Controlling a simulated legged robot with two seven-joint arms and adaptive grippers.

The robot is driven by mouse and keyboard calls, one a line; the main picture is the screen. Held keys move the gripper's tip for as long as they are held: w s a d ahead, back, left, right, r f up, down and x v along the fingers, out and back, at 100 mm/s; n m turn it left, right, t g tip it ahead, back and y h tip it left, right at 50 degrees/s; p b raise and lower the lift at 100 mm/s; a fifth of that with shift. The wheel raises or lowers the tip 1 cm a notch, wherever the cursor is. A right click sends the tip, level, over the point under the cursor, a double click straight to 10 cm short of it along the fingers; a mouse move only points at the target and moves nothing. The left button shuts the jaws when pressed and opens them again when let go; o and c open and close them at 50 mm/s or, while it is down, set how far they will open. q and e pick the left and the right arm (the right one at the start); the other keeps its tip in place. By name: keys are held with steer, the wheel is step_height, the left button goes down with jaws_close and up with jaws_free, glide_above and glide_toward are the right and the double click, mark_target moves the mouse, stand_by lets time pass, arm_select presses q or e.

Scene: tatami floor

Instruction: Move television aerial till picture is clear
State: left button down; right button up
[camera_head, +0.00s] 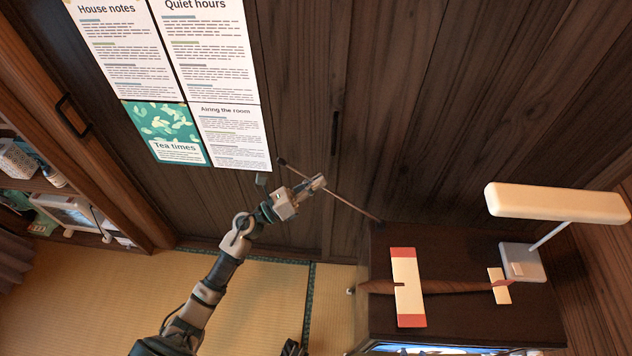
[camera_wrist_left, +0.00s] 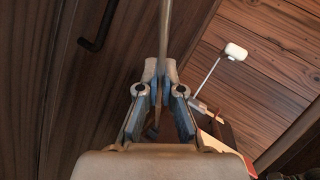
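The television (camera_head: 460,240) is a dark box at the lower right, seen from above; only a thin strip of its lit screen (camera_head: 430,349) shows at the bottom edge, so the picture cannot be judged. The aerial (camera_head: 352,207) is a thin rod rising from the television's back left corner up and left to a dark tip. My left gripper (camera_head: 317,184) is on the rod. In the left wrist view the aerial (camera_wrist_left: 165,30) runs between the fingertips (camera_wrist_left: 161,68), which are closed on it. My right gripper does not show.
A model plane (camera_head: 408,287) and a white lamp (camera_head: 520,262) stand on the television. Paper notices (camera_head: 230,135) hang on the dark wooden wall behind the aerial. A shelf (camera_head: 75,215) stands at the left. Tatami floor (camera_head: 260,300) is open between.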

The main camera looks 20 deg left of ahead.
arm_select(q)
steer(key=c, duration=1.3)
jaws_free()
steer(key=shift+w+f, duration=0.1)
steer(key=shift+w, duration=0.05)
steer(key=v, duration=1.2)
steer(key=shift+n, duration=0.3)
